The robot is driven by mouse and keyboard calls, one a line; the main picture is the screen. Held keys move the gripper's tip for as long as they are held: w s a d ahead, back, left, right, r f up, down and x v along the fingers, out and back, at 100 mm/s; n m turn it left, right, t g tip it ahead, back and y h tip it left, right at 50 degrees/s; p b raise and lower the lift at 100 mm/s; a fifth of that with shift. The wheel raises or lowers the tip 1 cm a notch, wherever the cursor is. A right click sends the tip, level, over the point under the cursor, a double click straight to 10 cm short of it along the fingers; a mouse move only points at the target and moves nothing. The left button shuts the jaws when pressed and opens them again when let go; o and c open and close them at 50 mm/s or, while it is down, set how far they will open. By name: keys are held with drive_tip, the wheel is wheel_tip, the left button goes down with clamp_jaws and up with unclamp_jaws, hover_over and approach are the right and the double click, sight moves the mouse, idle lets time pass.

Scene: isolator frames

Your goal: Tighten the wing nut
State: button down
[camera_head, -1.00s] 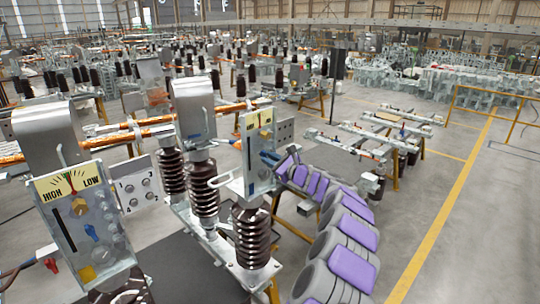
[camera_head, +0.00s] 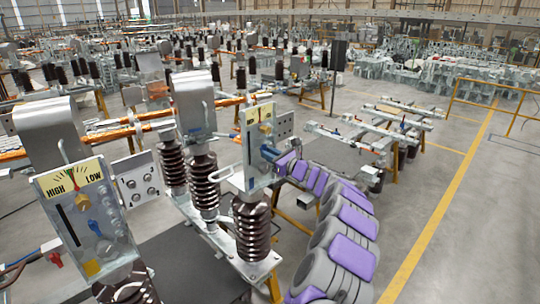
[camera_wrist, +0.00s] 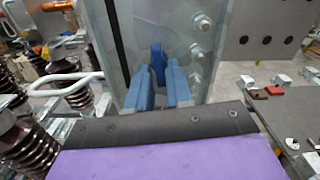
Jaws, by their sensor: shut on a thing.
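The blue wing nut (camera_wrist: 157,54) sits on the face of an upright grey metal panel (camera_wrist: 128,25) in the wrist view. My gripper (camera_wrist: 160,72) has two blue fingers, one on each side of the wing nut, shut on it. In the head view my gripper (camera_head: 269,153) reaches the panel (camera_head: 259,130) of the middle isolator, at the end of my purple and grey arm. The wing nut cannot be made out there behind the fingers. Its exact angle is hard to tell.
A nearer isolator has a HIGH/LOW dial (camera_head: 70,180) and its own blue knob (camera_head: 94,228). Brown ribbed insulators (camera_head: 251,225) and a pale looped rod (camera_head: 228,178) stand close by the arm. Open floor (camera_head: 455,235) lies to the right.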

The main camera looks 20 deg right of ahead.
drive_tip(key=c, duration=1.4)
unclamp_jaws()
drive_tip(key=shift+f, duration=0.25)
drive_tip(key=shift+c, duration=0.2)
drive_tip(key=o, duration=0.3)
drive_tip(key=shift+w+d, duration=0.1)
drive_tip(key=shift+w, duration=0.1)
drive_tip(key=shift+o, duration=0.2)
drive_tip(key=shift+s+r, duration=0.2)
drive_tip(key=shift+s, duration=0.1)
drive_tip(key=b+v, duration=0.3)
drive_tip(key=v, duration=1.4)
drive_tip(key=shift+d, duration=0.2)
